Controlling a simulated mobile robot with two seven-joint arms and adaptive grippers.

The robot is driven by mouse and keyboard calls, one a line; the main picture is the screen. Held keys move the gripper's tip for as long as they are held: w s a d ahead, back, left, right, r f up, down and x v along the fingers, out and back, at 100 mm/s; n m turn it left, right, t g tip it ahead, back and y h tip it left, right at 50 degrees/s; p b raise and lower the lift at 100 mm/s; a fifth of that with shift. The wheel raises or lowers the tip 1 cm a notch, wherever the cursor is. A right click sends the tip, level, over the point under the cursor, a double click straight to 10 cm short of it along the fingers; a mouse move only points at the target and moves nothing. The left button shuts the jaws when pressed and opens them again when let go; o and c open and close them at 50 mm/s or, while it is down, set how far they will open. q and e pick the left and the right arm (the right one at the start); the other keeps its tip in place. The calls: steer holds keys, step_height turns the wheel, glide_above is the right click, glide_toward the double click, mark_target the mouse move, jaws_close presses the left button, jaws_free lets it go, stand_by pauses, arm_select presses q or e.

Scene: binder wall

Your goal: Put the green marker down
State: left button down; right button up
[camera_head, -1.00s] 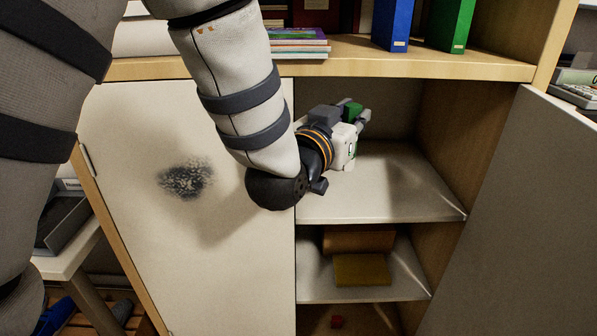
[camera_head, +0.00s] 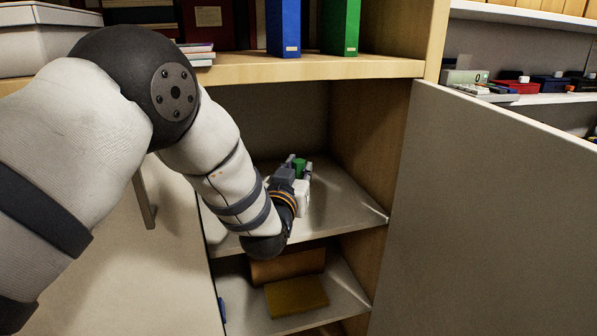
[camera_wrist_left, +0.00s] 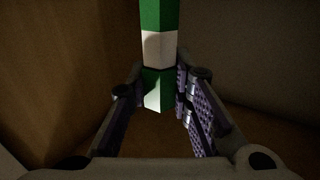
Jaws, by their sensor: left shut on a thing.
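My left gripper (camera_head: 299,167) is inside the open cabinet, above the upper inner shelf (camera_head: 335,212). It is shut on the green marker (camera_head: 299,163), of which only a small green part shows in the head view. In the left wrist view the marker (camera_wrist_left: 158,48) is green with a white band. It stands between the fingertips of the gripper (camera_wrist_left: 160,88) and runs out of the top of the picture. Whether it touches the shelf, I cannot tell. My right gripper is not in view.
A wooden side wall (camera_head: 372,130) bounds the compartment at the right. An open door (camera_head: 490,220) stands further right. The lower shelf (camera_head: 345,300) holds a brown block (camera_head: 287,266) and a yellow one (camera_head: 296,297). A blue binder (camera_head: 284,25) and a green binder (camera_head: 341,25) stand above.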

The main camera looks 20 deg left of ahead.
arm_select(q)
steer(key=shift+r, duration=0.1)
steer(key=c, duration=1.4)
jaws_free()
steer(key=shift+c, duration=0.2)
steer(key=shift+s+r, duration=0.1)
steer(key=shift+s, duration=0.25)
steer(key=s+p, duration=0.1)
steer(key=s, duration=1)
steer(key=shift+s+d, duration=0.2)
steer(key=shift+d, duration=0.25)
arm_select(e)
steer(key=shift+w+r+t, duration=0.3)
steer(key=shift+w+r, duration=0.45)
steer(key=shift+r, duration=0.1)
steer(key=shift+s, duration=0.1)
